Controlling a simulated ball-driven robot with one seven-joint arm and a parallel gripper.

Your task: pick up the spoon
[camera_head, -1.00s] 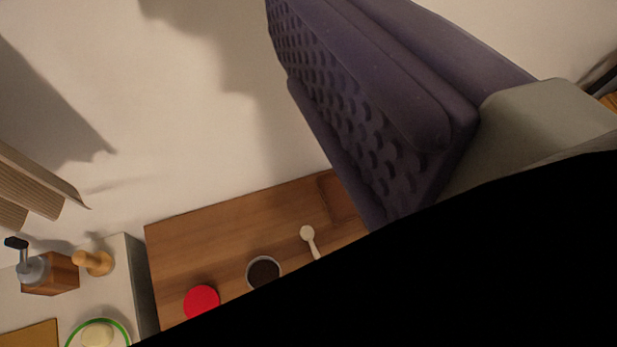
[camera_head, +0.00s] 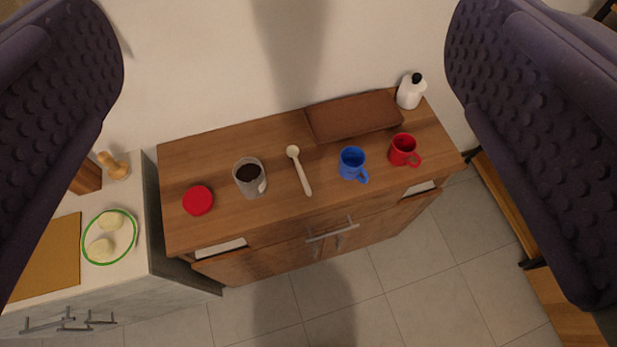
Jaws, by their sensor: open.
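A pale spoon (camera_head: 301,171) lies on the wooden cabinet top (camera_head: 225,225), near its middle. Its bowl points toward the wall and its handle toward the front edge. My gripper (camera_head: 285,160) is open, with one dark, bumpy finger at the left side of the picture and the other at the right. Nothing is between the fingers up close. The spoon shows in the gap between them, well below and apart from both.
A jar with dark contents (camera_head: 249,178) and a red lid (camera_head: 198,200) are left of the spoon. A blue mug (camera_head: 352,163), red mug (camera_head: 404,150), brown board (camera_head: 353,117) and white bottle (camera_head: 410,91) are to the right. A lower counter holds a green-rimmed plate (camera_head: 109,237).

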